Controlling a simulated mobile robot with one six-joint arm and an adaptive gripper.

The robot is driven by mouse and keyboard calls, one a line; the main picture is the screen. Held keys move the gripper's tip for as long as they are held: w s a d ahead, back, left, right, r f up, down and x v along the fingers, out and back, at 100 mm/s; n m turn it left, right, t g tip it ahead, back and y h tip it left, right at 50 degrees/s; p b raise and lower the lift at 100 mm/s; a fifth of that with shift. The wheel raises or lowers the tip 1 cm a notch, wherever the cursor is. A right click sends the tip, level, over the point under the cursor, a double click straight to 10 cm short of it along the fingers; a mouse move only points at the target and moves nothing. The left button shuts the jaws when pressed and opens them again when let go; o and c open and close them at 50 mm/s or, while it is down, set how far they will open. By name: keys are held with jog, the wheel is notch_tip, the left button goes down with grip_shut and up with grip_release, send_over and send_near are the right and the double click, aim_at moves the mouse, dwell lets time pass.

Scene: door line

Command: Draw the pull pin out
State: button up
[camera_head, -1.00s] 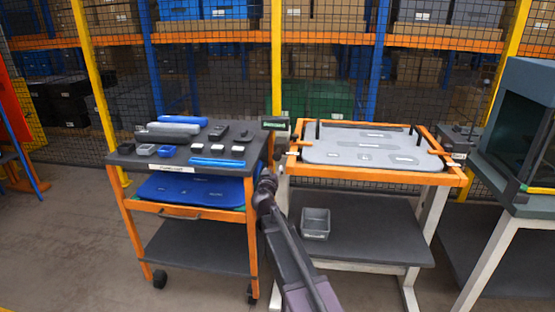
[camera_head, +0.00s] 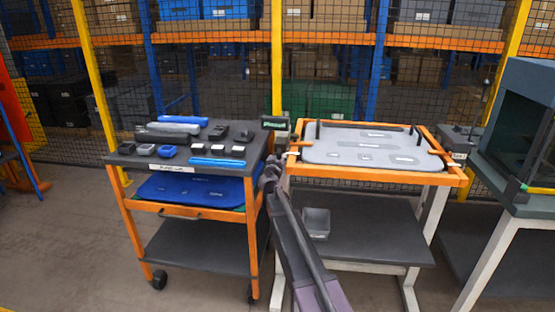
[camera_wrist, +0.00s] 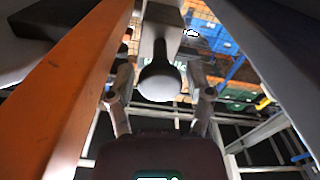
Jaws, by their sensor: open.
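The pull pin (camera_wrist: 158,82) shows in the wrist view as a rounded pale grey knob hanging under a light grey block. My gripper (camera_wrist: 159,95) is open, with one finger on each side of the knob. I cannot tell whether either finger touches it. In the head view my gripper (camera_head: 272,170) is at the gap between the orange cart (camera_head: 250,222) and the orange-framed table (camera_head: 380,175). The pin is too small and too hidden to make out clearly there.
A small dark box with a green display (camera_head: 275,124) stands above the gap. An orange bar (camera_wrist: 75,90) runs close along the left in the wrist view. A grey bin (camera_head: 316,223) sits on the table's lower shelf. Blocks and cylinders lie on the cart top.

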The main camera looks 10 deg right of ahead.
grip_shut()
jog(key=shift+v, duration=1.7)
jog(key=shift+s, duration=0.1)
grip_release()
jog(key=v, duration=1.2)
